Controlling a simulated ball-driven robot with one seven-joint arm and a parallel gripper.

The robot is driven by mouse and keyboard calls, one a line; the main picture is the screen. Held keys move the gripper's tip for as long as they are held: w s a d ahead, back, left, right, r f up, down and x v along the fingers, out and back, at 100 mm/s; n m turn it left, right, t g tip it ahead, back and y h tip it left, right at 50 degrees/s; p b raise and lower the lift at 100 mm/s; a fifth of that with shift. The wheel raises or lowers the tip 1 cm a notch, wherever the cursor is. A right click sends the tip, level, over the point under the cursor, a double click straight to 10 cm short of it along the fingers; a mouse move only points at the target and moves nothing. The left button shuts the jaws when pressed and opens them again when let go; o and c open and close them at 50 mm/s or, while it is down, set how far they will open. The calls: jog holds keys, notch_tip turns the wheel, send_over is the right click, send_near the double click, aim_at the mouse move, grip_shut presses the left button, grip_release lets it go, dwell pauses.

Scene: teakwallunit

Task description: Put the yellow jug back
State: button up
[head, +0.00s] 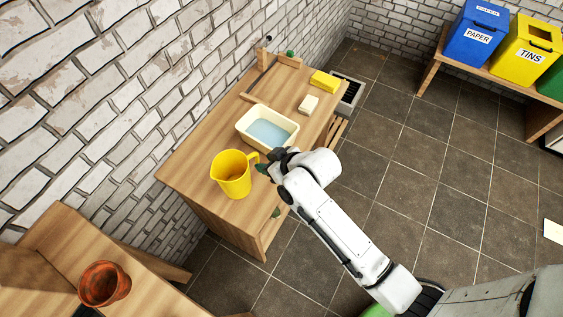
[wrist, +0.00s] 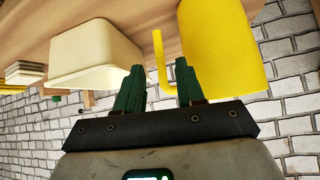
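The yellow jug (head: 231,177) stands upright on the wooden wall unit, at its near end, in the head view. Its handle is on the right, towards my gripper (head: 265,169). In the wrist view my gripper (wrist: 159,66) is open, with two green fingers apart. The jug (wrist: 215,45) fills the upper right there. Its handle (wrist: 159,60) shows between the fingertips, with a gap on each side. In the head view my wrist hides part of the fingers.
On the wooden unit (head: 190,165), a cream basin (head: 285,143) with blue water stands close behind the jug. A cream block (head: 308,104) and a yellow sponge (head: 325,81) lie farther back. A terracotta pot (head: 104,284) is at lower left. Bins (head: 478,35) stand at upper right.

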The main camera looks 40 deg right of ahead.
jog(key=a+v, duration=0.1)
jog(key=v, duration=0.7)
jog(key=s+d+f+g, duration=0.1)
jog(key=s+g, duration=0.3)
jog(key=s, duration=0.5)
jog(key=s+f+m+g+h, duration=0.1)
jog(key=s+g, duration=0.3)
jog(key=s, duration=0.6)
jog(key=shift+d+f+m+h, duration=0.3)
jog(key=shift+d+f, duration=0.05)
jog(key=shift+d, duration=0.05)
